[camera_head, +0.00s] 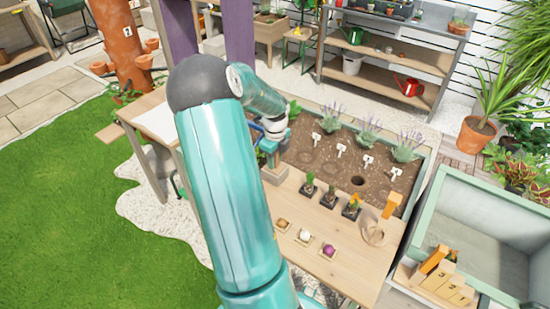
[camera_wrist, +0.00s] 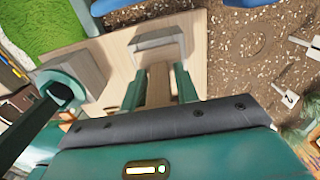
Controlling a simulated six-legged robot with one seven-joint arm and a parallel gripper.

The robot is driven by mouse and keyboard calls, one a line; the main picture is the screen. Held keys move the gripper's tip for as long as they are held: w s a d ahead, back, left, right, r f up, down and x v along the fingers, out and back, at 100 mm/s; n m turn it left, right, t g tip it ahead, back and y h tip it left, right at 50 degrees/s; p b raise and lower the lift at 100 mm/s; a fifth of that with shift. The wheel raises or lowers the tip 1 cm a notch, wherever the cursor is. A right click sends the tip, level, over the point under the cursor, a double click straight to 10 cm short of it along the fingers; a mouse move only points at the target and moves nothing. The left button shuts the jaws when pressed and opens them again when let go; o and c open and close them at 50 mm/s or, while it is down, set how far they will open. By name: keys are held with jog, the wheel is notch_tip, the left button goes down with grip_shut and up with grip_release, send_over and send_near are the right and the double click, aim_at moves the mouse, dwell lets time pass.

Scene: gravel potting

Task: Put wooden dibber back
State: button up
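My gripper (camera_wrist: 160,88) points down over the wooden bench in the wrist view, its two green fingers on either side of a brown wooden piece. This piece looks like the handle of the wooden dibber (camera_wrist: 159,84), and the fingers appear closed on it. Its lower end is hidden. A pale block-like holder (camera_wrist: 158,42) lies just beyond the fingertips; I cannot tell whether the dibber touches it.
The soil bed (camera_head: 310,160) holds lavender plants, white labels and a dark hole (camera_head: 358,181). Small potted plants (camera_head: 329,197) and bulbs on small trays (camera_head: 305,236) stand on the bench (camera_head: 345,270).

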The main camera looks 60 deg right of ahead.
jog(key=o, duration=0.4)
jog(key=shift+c, duration=0.2)
jog(key=shift+r, duration=0.15)
notch_tip(320, 180, up, 12)
jog(key=shift+r, duration=0.1)
jog(key=w+a+r+n+t, duration=0.1)
jog(key=w+a+r+n, duration=0.25)
jog(key=a+n, duration=0.4)
jog(key=w+a+r+n+t, duration=0.1)
jog(key=w+a+r+n, duration=0.3)
jog(key=a, duration=0.6)
jog(key=w+a+r+n+t, duration=0.15)
jog(key=w+a+n, duration=0.25)
jog(key=a+n, duration=0.4)
jog(key=s+a+r+n+t, duration=0.1)
jog(key=s+a+n, duration=0.3)
jog(key=a+n, duration=0.5)
jog(key=s+a+r+n+t, duration=0.1)
jog(key=s+a+n, duration=0.3)
jog(key=a+n, duration=0.5)
jog(key=a+r, duration=0.1)
jog(key=a, duration=0.4)
jog(key=shift+a+r, duration=0.35)
jog(key=shift+r, duration=0.05)
